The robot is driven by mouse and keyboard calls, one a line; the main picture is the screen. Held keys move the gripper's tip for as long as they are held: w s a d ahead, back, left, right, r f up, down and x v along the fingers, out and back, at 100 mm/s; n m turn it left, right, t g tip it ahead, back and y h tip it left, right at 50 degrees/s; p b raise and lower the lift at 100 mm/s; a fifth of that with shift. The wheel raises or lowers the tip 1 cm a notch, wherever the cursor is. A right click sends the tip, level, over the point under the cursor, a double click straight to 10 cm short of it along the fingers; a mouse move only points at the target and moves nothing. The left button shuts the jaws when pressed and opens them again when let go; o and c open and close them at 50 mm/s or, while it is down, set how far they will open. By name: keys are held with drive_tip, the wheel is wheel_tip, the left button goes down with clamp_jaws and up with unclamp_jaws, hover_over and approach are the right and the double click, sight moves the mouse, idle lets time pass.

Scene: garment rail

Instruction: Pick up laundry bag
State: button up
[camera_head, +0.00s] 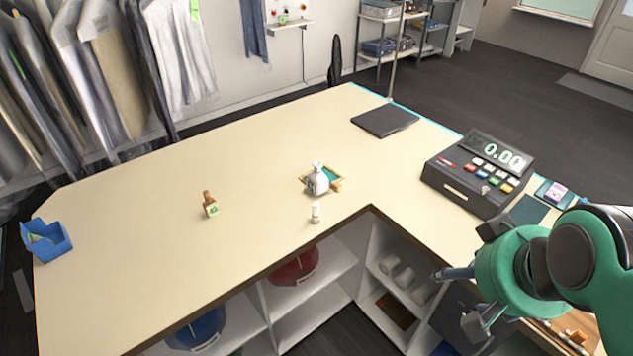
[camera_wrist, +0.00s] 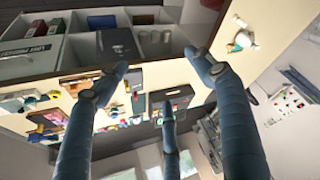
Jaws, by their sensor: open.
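A small white tied sack, which looks like the laundry bag (camera_head: 318,182), stands upright on the counter near its inner corner. It stands at a small wood-framed green tray (camera_head: 336,184); whether it rests partly on the tray is unclear. In the wrist view a pale shape that looks like the bag (camera_wrist: 239,43) shows at the upper right. My gripper (camera_head: 458,300) is open and empty, at the lower right of the head view, well away from the bag. Its spread fingers (camera_wrist: 160,75) fill much of the wrist view.
A small white bottle (camera_head: 315,213) stands close in front of the bag. A brown bottle (camera_head: 210,204) and a blue bin (camera_head: 46,240) are farther left. A cash register (camera_head: 478,174) stands right, a dark pad (camera_head: 385,120) behind. Shelves lie below the counter (camera_head: 140,240).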

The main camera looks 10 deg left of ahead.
drive_tip(key=c, duration=0.5)
